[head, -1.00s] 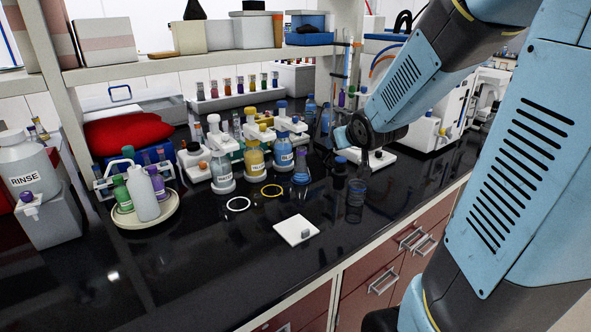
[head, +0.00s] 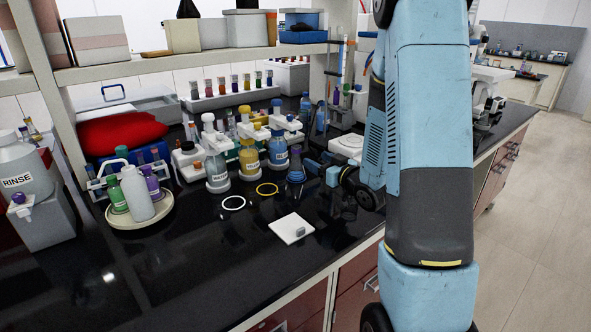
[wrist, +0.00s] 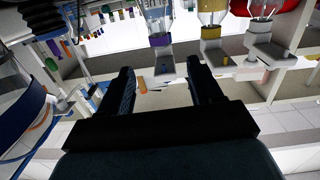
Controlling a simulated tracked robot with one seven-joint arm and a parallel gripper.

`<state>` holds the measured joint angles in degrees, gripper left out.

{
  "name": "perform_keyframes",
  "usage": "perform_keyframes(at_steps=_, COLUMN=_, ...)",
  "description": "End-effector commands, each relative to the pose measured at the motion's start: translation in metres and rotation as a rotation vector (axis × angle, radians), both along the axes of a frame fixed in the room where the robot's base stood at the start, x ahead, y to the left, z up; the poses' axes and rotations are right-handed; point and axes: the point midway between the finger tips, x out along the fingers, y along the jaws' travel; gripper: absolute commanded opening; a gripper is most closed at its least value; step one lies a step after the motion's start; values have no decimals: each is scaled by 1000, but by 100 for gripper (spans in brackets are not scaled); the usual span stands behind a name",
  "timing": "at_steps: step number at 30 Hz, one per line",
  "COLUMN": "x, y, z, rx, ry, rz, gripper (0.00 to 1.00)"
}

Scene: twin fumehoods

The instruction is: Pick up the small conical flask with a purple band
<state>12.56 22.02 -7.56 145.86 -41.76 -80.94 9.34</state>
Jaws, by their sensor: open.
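The small conical flask (head: 296,172) stands upright on the black bench, with blue contents and a purple band at its neck. It is in front of the blue labelled bottle. My gripper (head: 314,172) is low beside it on the right, pointing left towards it, with no clear sign of contact. In the wrist view, which looks upside down, my open fingers (wrist: 162,82) have empty space between them. A purple band (wrist: 160,40) shows just beyond the fingertips and appears to be the flask's; the overlap with things behind makes its outline unclear.
Labelled bottles (head: 248,160) stand close behind and left of the flask. A yellow ring (head: 267,190) and a white square plate (head: 290,228) lie in front. Dark glassware by the bench edge is partly hidden by my arm. A blue-banded glass vessel (wrist: 22,110) looms close in the wrist view.

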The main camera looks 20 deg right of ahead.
Motion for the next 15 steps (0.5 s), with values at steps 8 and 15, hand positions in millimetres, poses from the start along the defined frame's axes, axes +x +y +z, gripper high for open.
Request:
perform_keyframes(at_steps=8, x=9, y=6, z=-4, rx=27, ry=-22, rz=21, gripper=65)
perform_keyframes(at_steps=15, x=48, y=21, z=-4, rx=27, ry=-22, rz=20, gripper=65)
